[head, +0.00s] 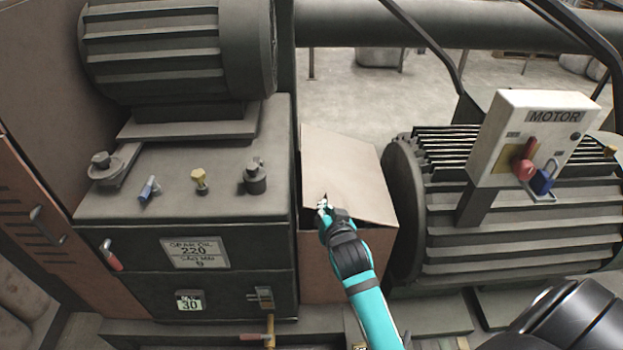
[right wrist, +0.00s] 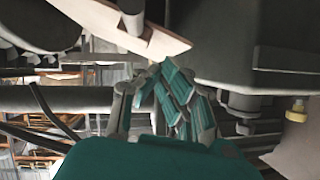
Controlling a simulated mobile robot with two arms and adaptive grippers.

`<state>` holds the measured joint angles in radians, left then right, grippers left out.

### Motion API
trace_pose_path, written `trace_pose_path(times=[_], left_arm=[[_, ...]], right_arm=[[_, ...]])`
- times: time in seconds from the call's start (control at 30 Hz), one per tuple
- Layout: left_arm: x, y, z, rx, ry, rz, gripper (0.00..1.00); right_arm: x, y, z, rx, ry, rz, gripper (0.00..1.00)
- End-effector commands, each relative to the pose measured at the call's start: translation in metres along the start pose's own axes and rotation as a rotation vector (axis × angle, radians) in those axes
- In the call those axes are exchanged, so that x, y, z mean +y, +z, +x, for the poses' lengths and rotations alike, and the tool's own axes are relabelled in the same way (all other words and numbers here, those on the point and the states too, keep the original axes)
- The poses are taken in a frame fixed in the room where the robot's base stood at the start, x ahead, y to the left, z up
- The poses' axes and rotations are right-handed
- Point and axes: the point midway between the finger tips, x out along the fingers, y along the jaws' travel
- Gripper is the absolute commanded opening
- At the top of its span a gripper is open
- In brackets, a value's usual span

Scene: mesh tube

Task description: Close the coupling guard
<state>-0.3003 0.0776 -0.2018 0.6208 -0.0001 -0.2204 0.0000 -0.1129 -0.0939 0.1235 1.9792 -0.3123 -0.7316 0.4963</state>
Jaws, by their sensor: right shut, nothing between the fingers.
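The coupling guard (head: 330,265) is a tan box between the gearbox and the motor. Its flat lid (head: 350,170) slopes in the head view, with a dark gap under its left front edge, so it looks not fully flush. My right gripper (head: 323,205) is shut and empty at the lid's front left part. In the right wrist view the closed fingers (right wrist: 150,75) are close to a pale panel edge (right wrist: 125,25), likely the lid; I cannot tell whether they touch it. My left gripper is not in view.
The dark gearbox (head: 185,185), with small fittings on top, stands close on the left. The ribbed motor (head: 520,235) stands close on the right. A white MOTOR switch box (head: 530,130) with a red knob and a blue padlock (head: 544,178) rises above it.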

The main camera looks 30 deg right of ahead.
Motion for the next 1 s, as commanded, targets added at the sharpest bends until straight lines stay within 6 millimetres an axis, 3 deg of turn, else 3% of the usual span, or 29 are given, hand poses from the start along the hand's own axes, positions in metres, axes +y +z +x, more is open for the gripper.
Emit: trace_pose_path(times=[0.1,0.3,0.47,0.87,1.0], left_arm=[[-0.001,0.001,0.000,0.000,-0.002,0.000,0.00],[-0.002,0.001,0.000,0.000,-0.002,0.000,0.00],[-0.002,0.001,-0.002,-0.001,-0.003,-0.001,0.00],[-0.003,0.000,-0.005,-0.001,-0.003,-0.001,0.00],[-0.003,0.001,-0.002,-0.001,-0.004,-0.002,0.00]], right_arm=[[-0.007,-0.027,0.015,0.096,-0.012,0.073,0.00],[-0.015,-0.055,0.030,0.196,-0.034,0.148,0.00],[-0.016,-0.061,0.047,0.204,-0.036,0.150,0.00],[-0.018,-0.077,0.126,0.202,-0.036,0.150,0.00],[-0.021,-0.055,0.136,0.198,-0.036,0.153,0.00]])
